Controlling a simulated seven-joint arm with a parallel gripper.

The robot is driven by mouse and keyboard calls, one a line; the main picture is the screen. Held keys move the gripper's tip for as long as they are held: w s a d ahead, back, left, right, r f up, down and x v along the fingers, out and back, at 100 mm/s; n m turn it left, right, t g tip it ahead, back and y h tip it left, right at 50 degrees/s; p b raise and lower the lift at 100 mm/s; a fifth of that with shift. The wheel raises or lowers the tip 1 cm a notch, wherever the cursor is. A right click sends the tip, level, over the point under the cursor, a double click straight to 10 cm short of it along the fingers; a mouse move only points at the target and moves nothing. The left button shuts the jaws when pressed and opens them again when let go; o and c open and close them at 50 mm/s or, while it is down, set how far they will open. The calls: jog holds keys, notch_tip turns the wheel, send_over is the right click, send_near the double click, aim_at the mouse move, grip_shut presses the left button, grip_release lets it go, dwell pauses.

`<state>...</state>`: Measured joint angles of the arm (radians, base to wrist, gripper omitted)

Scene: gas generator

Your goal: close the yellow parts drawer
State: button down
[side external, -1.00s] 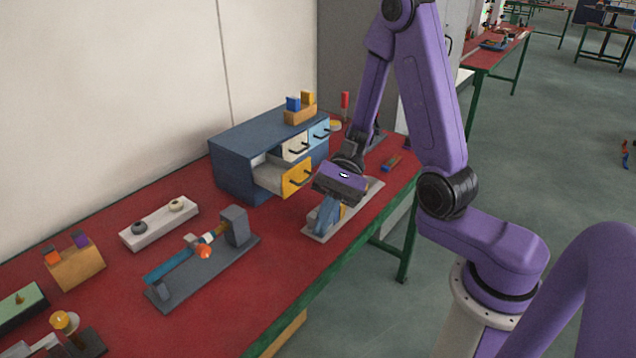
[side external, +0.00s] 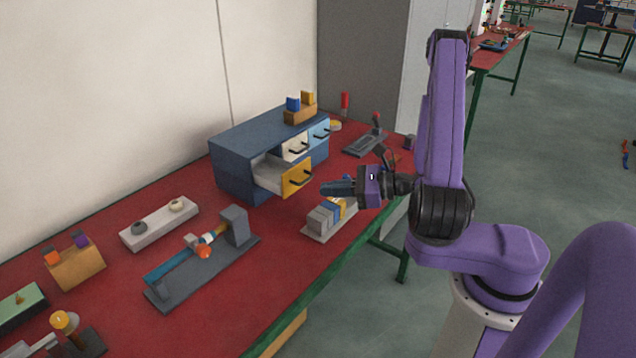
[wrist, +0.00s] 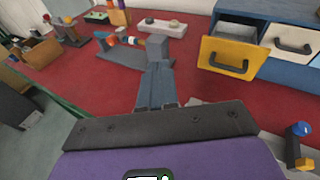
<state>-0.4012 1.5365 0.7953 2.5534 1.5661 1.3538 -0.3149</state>
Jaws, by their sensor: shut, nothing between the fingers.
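My gripper (side external: 324,188) is shut and empty, level and pointing left, a short gap to the right of the drawer front. In the wrist view its fingers (wrist: 157,85) point up the picture, left of the drawer and not touching it.
A white drawer (side external: 295,148) and a light blue drawer (side external: 319,133) are shut in the cabinet. A block stand (side external: 318,228) lies below my gripper. A grey fixture (side external: 235,228) with a blue bar and a white two-knob tray (side external: 160,222) stand left on the red bench.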

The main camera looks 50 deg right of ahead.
jog(key=s+d+f+m+t+h, duration=0.2)
jog(key=s+d+f+m+h, duration=0.15)
jog(key=d+m+h, duration=0.35)
jog(key=shift+w+a+f, duration=0.1)
jog(key=shift+w+f, duration=0.3)
jog(key=shift+w, duration=1.7)
jog(key=shift+w+a+f, duration=0.1)
jog(key=shift+w+f, duration=0.25)
jog(key=shift+w, duration=1.8)
jog(key=shift+w+a+f, duration=0.1)
jog(key=shift+w+f, duration=0.3)
jog(key=shift+w, duration=1.7)
jog(key=w, duration=1.1)
jog(key=shift+w+r, duration=0.1)
jog(key=shift+w, duration=0.3)
jog(key=shift+s, duration=0.1)
